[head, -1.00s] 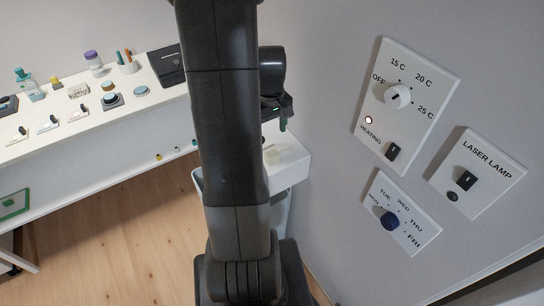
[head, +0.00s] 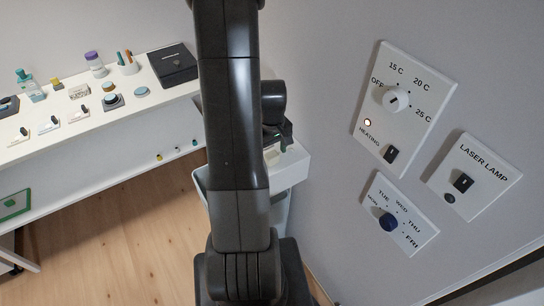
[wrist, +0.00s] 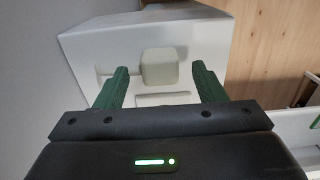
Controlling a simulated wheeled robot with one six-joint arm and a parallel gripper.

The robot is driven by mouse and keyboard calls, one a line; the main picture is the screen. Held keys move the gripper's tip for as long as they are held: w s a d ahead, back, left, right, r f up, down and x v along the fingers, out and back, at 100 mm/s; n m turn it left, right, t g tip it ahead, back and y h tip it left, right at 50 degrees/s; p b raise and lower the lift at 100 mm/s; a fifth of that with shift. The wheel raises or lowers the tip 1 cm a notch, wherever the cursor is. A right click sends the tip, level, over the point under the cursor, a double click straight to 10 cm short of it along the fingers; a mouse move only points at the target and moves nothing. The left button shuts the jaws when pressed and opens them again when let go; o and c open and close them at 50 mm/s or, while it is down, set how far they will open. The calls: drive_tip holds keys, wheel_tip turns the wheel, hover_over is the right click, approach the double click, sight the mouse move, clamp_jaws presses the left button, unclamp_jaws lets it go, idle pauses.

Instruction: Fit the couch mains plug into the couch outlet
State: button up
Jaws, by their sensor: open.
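In the wrist view a pale grey-green rounded block (wrist: 160,66) with a thin cord at its left side lies on a white surface; it looks like the mains plug. My gripper (wrist: 158,78) has two green fingers, spread wide, one to each side of the block in the picture, with nothing between them that I can see held. I cannot tell how far above the block the fingertips are. In the head view my gripper (head: 279,137) is over the white trolley (head: 289,172), partly behind my arm. I cannot make out the couch outlet in either view.
A wall panel with a heating dial (head: 396,99), a day dial (head: 389,222) and a laser lamp switch (head: 463,182) is at the right. A long white table (head: 100,105) with bottles and small items stands at the left. Wooden floor (head: 130,230) is clear between.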

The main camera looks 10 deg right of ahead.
sight(272, 154)
drive_tip(key=shift+f, duration=1.05)
drive_tip(key=c, duration=1)
drive_tip(key=shift+r, duration=0.15)
wheel_tip(272, 154, up, 10)
drive_tip(key=shift+f+b, duration=0.1)
drive_tip(key=shift+b, duration=0.3)
